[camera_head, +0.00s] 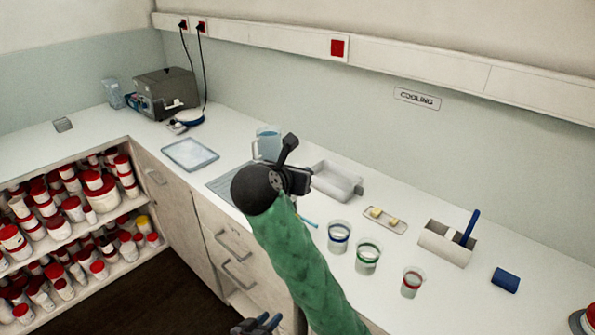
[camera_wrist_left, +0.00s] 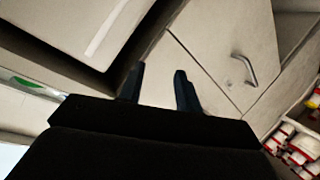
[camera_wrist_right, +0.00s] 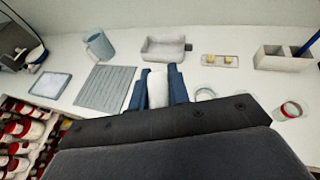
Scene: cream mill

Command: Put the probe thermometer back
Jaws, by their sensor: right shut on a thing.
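My right gripper (camera_wrist_right: 158,74) is shut on a white object (camera_wrist_right: 158,91), seen end-on between its blue fingers in the right wrist view. It may be the probe thermometer; its tip is hidden. In the head view my right wrist and green sleeve cover most of this gripper above the counter. My left gripper (camera_head: 257,324) is low at the bottom edge, in front of the drawers. Its fingers are apart and empty in the left wrist view (camera_wrist_left: 159,88). A white two-part holder (camera_head: 445,246) with a blue-handled tool (camera_head: 469,228) stands at the right.
A grey ribbed mat (camera_wrist_right: 106,88), a jug (camera_wrist_right: 99,46) and a deep pale tray (camera_wrist_right: 165,50) surround the right gripper. Three cups with blue (camera_head: 339,237), green (camera_head: 368,257) and red (camera_head: 412,283) bands stand near the counter's front.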

